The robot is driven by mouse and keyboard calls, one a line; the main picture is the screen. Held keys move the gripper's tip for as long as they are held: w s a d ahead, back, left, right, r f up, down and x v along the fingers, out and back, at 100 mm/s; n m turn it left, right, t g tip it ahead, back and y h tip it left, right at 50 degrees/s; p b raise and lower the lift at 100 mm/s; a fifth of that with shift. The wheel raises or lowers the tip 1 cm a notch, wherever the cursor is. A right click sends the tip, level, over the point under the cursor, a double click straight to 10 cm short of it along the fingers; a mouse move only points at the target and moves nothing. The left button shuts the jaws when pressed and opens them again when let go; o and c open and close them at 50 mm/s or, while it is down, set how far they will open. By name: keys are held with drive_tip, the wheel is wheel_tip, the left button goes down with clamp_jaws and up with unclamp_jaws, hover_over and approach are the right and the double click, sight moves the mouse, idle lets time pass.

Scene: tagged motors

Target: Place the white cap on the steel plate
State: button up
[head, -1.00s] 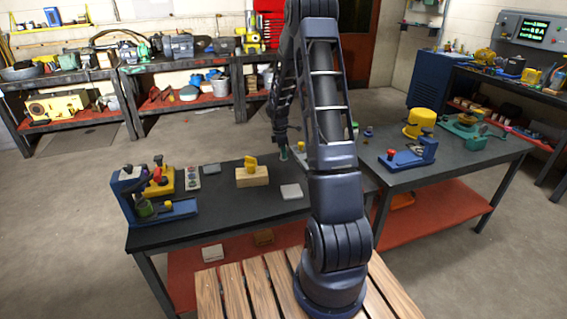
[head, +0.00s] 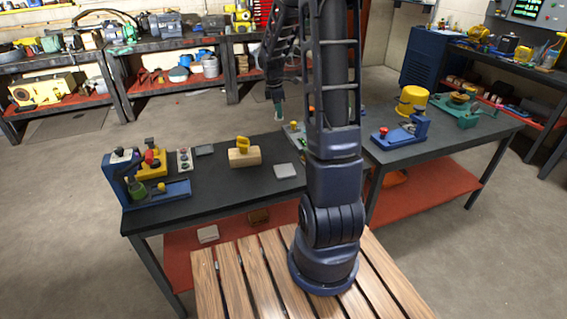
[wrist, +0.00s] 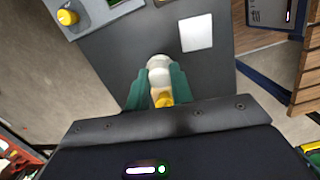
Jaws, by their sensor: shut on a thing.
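My gripper (wrist: 160,84) is shut on a cream-white, rounded piece, which I take to be the white cap (wrist: 158,63). A yellow part (wrist: 164,100) shows at the near side of it between the green fingers. In the head view my gripper (head: 278,108) hangs above the back edge of the dark table, and the held piece is too small to make out. A pale grey square plate (head: 285,171), likely the steel plate, lies flat and bare on the table. A pale square also shows in the wrist view (wrist: 196,33), beyond the fingers and apart from the held piece.
A wooden block with a yellow top (head: 244,156) stands left of the plate. A second table (head: 440,145) stands right. My arm hides part of the table.

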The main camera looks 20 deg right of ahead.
drive_tip(key=n, duration=0.1)
hover_over(285, 170)
wheel_tip(285, 170, down, 20)
drive_tip(key=shift+w+a+r, duration=0.1)
drive_tip(key=shift+a+r, duration=0.05)
drive_tip(key=shift+r, duration=0.1)
idle(0.5)
drive_tip(key=shift+f, duration=0.1)
drive_tip(key=o, duration=0.9)
